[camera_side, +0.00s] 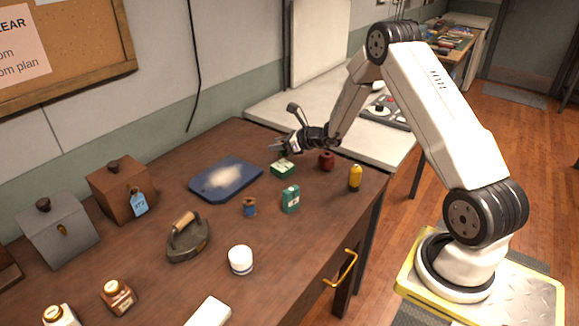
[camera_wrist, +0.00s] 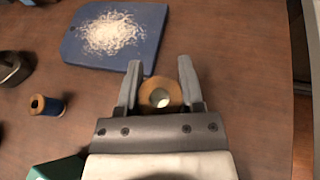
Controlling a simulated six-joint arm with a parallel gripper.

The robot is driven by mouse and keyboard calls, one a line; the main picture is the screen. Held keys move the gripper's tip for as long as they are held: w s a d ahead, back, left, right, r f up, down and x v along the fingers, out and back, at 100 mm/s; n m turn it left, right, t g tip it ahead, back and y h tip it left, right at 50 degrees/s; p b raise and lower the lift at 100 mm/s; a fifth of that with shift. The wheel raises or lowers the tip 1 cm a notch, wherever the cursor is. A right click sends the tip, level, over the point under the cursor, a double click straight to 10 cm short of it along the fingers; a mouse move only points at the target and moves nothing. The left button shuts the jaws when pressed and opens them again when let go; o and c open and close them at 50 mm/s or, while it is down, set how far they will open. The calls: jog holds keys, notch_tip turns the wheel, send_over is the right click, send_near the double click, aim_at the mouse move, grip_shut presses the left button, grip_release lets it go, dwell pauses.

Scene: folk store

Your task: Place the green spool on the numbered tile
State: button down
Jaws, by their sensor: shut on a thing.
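My gripper (camera_side: 283,147) is low over the far part of the brown table in the side view. In the wrist view my gripper (camera_wrist: 160,80) is shut on a spool, the green spool (camera_wrist: 171,82) by its place in the jaws. Only its round wooden end and pale centre hole show; its body is hidden. I cannot make out a numbered tile for certain.
A blue board (camera_side: 210,188) with white grains lies left of my gripper. A blue spool (camera_side: 249,207), a red object (camera_side: 326,160), a yellow bottle (camera_side: 355,178), an iron (camera_side: 187,240) and a white jar (camera_side: 240,260) stand around. Bare wood lies between them.

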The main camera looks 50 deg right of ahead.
aim_at(278, 163)
jog(key=shift+w+f, duration=0.2)
jog(key=shift+f, duration=0.1)
jog(key=shift+d+f, duration=0.1)
jog(key=shift+f, duration=1.4)
jog(key=shift+f, duration=0.1)
jog(key=shift+c, duration=1.1)
grip_release()
jog(key=v, duration=1.2)
